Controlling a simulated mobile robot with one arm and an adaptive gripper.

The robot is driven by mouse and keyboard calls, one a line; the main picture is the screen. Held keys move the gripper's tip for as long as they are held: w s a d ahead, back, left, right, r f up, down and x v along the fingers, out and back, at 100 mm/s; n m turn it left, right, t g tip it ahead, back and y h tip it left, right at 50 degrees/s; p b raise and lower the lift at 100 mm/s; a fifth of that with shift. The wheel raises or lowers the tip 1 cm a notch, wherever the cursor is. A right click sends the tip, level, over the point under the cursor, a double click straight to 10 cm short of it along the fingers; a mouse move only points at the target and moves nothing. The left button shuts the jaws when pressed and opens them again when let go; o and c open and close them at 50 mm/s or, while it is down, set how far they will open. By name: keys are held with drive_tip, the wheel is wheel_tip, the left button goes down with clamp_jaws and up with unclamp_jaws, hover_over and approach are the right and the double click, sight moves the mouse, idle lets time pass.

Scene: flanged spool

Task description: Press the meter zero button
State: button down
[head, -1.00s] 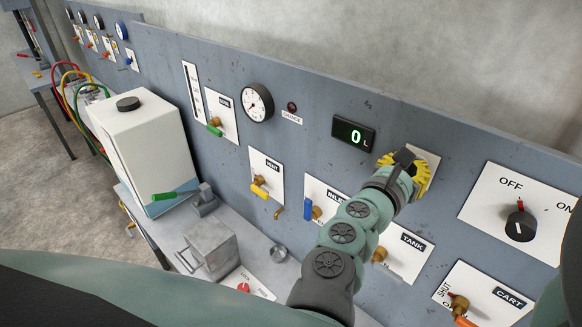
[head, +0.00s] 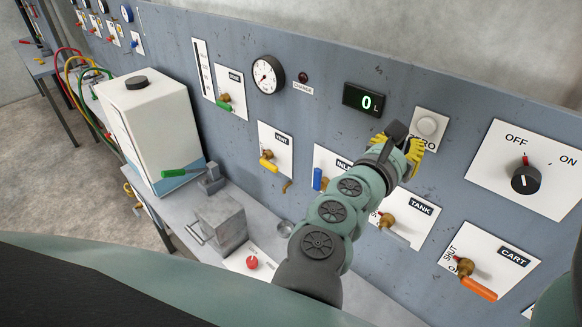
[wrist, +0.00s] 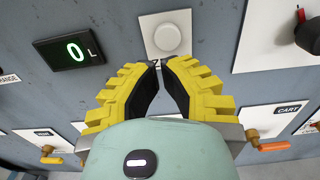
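The meter zero button (head: 427,126) is a round pale button on a white plate marked "ZERO", partly covered by my gripper in the head view. It also shows in the wrist view (wrist: 167,39), just beyond the fingertips. The meter display (head: 366,102) reads 0 L, left of the button; it also shows in the wrist view (wrist: 76,51). My gripper (wrist: 158,66) has yellow ribbed fingers whose tips meet below the button, over the plate's lower edge. In the head view my gripper (head: 408,143) is below the button. Nothing is visible between the fingers.
The OFF/ON knob (head: 525,180) is to the right. Below are the TANK valve (head: 388,220) and the CART valve with its orange handle (head: 478,288). A white container (head: 150,125) stands on the bench at left. The panel around the button is flat.

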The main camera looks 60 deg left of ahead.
drive_tip(key=b+v, duration=0.1)
drive_tip(key=v, duration=0.6)
drive_tip(key=shift+s+a+b, duration=0.15)
drive_tip(key=shift+b, duration=0.15)
idle(0.4)
